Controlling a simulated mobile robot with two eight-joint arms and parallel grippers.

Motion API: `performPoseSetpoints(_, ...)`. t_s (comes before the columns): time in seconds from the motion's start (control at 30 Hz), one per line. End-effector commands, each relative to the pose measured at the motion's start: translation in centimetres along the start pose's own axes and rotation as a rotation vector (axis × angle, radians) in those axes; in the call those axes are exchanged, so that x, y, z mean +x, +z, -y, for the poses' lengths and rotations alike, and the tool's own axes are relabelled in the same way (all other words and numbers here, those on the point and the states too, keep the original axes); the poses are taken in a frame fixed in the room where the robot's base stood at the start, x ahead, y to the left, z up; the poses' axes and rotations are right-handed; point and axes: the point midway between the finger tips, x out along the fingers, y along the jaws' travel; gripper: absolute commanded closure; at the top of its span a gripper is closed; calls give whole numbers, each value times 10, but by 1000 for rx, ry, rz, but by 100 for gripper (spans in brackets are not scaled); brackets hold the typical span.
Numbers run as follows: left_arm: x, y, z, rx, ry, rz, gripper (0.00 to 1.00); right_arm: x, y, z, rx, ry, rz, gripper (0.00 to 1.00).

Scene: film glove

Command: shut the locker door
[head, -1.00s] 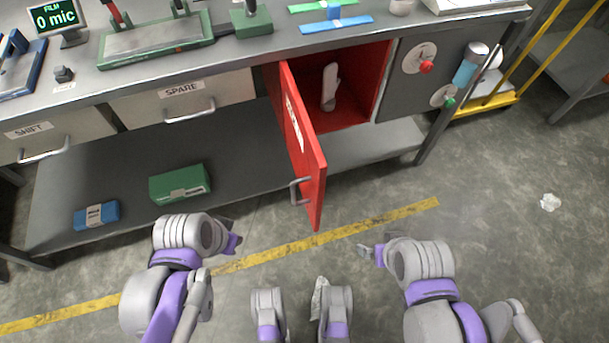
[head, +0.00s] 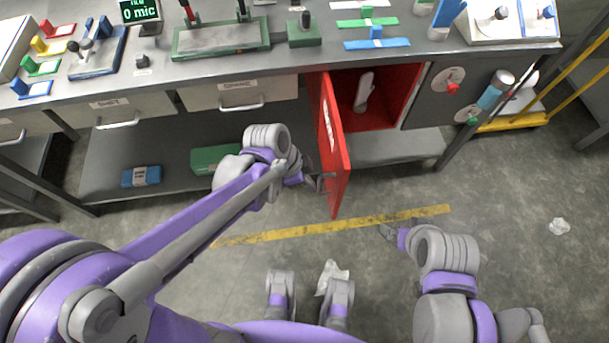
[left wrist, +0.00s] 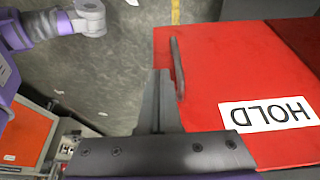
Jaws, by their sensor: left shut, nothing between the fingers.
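The red locker door (head: 338,150) stands open, swung out toward me from the locker (head: 400,75) under the bench. Its grey handle (head: 325,183) is near the free edge. In the left wrist view the door (left wrist: 225,75) fills the right side, with a HOLD label (left wrist: 268,114) and the handle (left wrist: 178,68). My left gripper (head: 312,184) is shut and empty beside the door's outer face, close to the handle; I cannot tell whether it touches. The fingers show in the left wrist view (left wrist: 157,95). My right gripper (head: 388,232) is low to the right of the door, its jaws unclear.
A pale glove-like thing (head: 364,92) stands inside the locker. A green box (head: 213,158) and a blue box (head: 141,176) lie on the lower shelf (head: 105,165). Crumpled white pieces lie on the floor (head: 500,200). The floor right of the door is mostly clear.

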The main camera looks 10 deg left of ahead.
Motion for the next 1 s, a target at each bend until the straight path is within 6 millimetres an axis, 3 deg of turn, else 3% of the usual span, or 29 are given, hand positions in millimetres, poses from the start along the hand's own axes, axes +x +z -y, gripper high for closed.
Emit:
performPoseSetpoints(0.03, 14, 0, 0, 2, 1, 0, 100, 4, 2, 0, 0, 0, 1, 1)
performPoseSetpoints(0.17, 37, -2, 0, 2, 0, -1, 100, 9, 5, 0, 0, 0, 3, 1)
performPoseSetpoints(0.3, 41, -24, 0, 3, 0, 0, 100, 6, 3, 0, 0, 0, 2, 1)
performPoseSetpoints(0.43, 45, -34, 0, 1, 0, 0, 100, 6, 3, 0, 0, 0, 2, 1)
performPoseSetpoints(1.0, 48, -41, -1, -8, -5, 0, 100, 7, 4, 0, 0, 0, 2, 1)
